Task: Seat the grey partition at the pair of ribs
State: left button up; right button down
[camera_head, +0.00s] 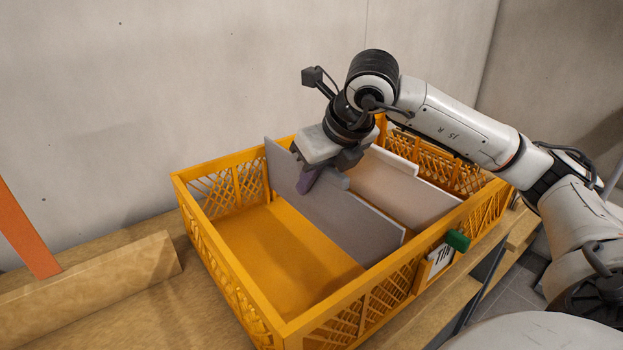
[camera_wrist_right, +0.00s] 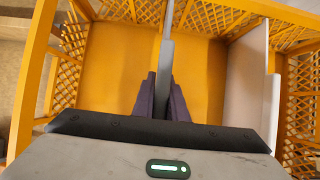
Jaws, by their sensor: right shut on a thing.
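The grey partition (camera_head: 335,218) stands upright inside the yellow crate (camera_head: 222,252), crossing it from the back wall to the front wall. My right gripper (camera_head: 307,181) is shut on its upper edge near the middle. In the right wrist view the partition (camera_wrist_right: 167,52) shows edge-on between the purple fingers (camera_wrist_right: 162,97). Its lower edge is at or close to the crate floor; I cannot tell whether it touches. I cannot make out clearly whether its ends sit between ribs. My left gripper is not in view.
A pale partition (camera_head: 408,190) and another white panel (camera_head: 394,160) stand to the right in the crate. A green clip (camera_head: 457,240) and a label (camera_head: 440,258) are on the front wall. The crate's left part is empty. A wooden block (camera_head: 100,278) lies left on the bench.

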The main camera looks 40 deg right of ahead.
aim_at(331, 169)
jog(key=shift+f+b, duration=0.55)
jog(key=shift+f, duration=0.15)
jog(key=shift+r, duration=0.1)
jog(key=c, duration=1.7)
grip_release()
jog(key=p+v, duration=0.2)
jog(key=v, duration=0.8)
jog(key=shift+s+r, duration=0.1)
jog(key=shift+r, duration=0.1)
notch_tip(331, 169, up, 3)
jog(key=p, duration=0.3)
jog(key=shift+r, duration=0.1)
jog(key=shift+r+p, duration=0.85)
jog(key=shift+p, duration=0.2)
